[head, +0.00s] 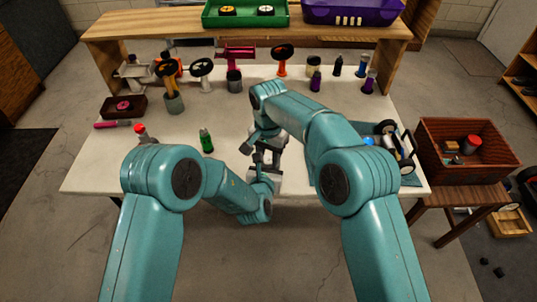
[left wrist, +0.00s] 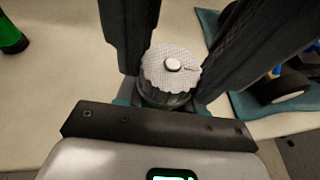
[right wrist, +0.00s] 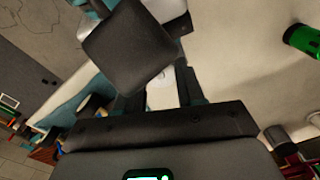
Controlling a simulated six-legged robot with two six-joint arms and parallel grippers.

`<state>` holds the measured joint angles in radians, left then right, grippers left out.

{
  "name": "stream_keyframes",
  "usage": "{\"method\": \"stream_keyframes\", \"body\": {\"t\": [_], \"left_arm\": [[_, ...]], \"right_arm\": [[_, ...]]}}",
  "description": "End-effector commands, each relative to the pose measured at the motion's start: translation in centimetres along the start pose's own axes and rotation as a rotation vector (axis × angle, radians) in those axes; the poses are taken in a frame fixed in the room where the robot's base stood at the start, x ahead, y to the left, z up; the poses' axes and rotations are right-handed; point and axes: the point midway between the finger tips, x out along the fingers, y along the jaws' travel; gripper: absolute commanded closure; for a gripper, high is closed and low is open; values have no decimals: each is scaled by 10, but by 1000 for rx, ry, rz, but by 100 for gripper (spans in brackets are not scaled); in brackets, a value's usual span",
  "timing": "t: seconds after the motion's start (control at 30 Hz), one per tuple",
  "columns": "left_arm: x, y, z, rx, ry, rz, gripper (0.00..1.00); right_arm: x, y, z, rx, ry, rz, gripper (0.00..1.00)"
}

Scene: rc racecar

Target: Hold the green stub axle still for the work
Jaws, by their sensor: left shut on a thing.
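I cannot make out a green stub axle for certain in any view. My right gripper (head: 267,157) is at the front middle of the table, close to the left one. In the right wrist view a dark block (right wrist: 128,45) covers much of its fingers. A pale surface (right wrist: 160,92) shows between them; whether they grip anything is unclear.
A green bottle (head: 206,141) stands left of the grippers on the white table (head: 100,170). A blue tray (head: 408,180) with wheels lies to their right. Several bottles and stands line the back. A brown crate (head: 500,165) stands beyond the table's right edge.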

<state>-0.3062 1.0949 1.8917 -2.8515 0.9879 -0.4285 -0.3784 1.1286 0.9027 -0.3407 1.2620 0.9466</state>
Motion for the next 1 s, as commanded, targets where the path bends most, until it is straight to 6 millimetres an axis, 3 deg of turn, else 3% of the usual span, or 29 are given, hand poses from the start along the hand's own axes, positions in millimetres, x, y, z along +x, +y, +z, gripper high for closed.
{"method": "stream_keyframes", "body": {"t": [0.3,0.53,0.57,0.63,1.0], "left_arm": [[0,0,0,0,0,0,95],[0,0,0,0,0,0,95],[0,0,0,0,1,0,95],[0,0,0,0,1,0,95],[0,0,0,-1,-1,1,95]], "right_arm": [[-1,0,0,136,0,1,92],[-1,0,0,140,1,1,92],[-1,0,0,140,1,1,59],[-1,0,0,140,1,1,36],[0,0,0,102,-1,2,35]]}}
